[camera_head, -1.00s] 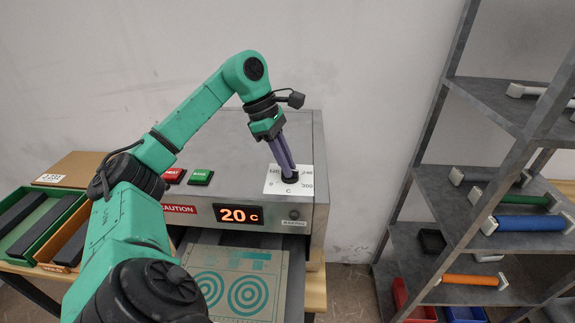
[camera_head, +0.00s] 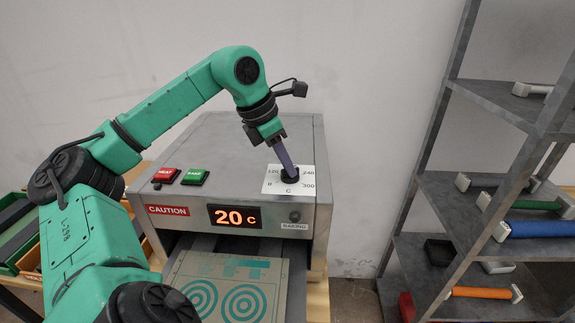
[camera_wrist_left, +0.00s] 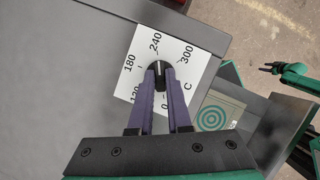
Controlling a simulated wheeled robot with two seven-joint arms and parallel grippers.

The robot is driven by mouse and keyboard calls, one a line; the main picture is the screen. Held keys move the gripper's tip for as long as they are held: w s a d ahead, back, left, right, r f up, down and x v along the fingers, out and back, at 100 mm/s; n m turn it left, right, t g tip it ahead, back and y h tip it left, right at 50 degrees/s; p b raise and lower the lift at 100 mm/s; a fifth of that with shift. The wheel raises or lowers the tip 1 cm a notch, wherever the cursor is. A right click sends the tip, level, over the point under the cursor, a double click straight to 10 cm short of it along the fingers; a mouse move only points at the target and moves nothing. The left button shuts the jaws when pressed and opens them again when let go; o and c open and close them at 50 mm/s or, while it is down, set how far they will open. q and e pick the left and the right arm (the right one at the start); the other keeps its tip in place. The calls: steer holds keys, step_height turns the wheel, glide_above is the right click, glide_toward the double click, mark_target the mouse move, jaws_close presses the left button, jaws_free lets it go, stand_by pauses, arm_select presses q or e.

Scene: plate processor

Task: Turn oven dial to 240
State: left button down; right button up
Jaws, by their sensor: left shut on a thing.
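The oven (camera_head: 225,150) is a grey metal box with an orange display (camera_head: 235,217) reading 20 C. The black dial (camera_head: 290,175) sits on a white scale card (camera_head: 273,185) on the oven's top right. My left gripper (camera_head: 288,170) comes down from above with its purple fingers on the dial. In the left wrist view the fingers (camera_wrist_left: 160,80) are closed on both sides of the dial (camera_wrist_left: 158,68), whose light pointer mark is towards 240. The card shows 0, 120, 180, 240 and 300.
Red (camera_head: 166,175) and green (camera_head: 195,177) buttons sit left of the dial. A tray with a plate bearing target rings (camera_head: 243,303) sticks out at the oven's front. A grey shelf (camera_head: 480,185) with coloured rods stands at the right. Bins with dark blocks lie at the left.

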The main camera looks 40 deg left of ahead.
arm_select(q)
steer(key=shift+s+f+n, duration=0.1)
steer(key=shift+f+n, duration=0.05)
steer(key=shift+n, duration=0.15)
steer(key=c, duration=0.9)
jaws_free()
steer(key=shift+s, duration=0.1)
steer(key=shift+o, duration=0.2)
steer(key=shift+a, duration=0.1)
steer(key=shift+r, duration=0.35)
steer(key=p+v, duration=0.2)
steer(key=v, duration=1.2)
steer(key=shift+s, duration=0.15)
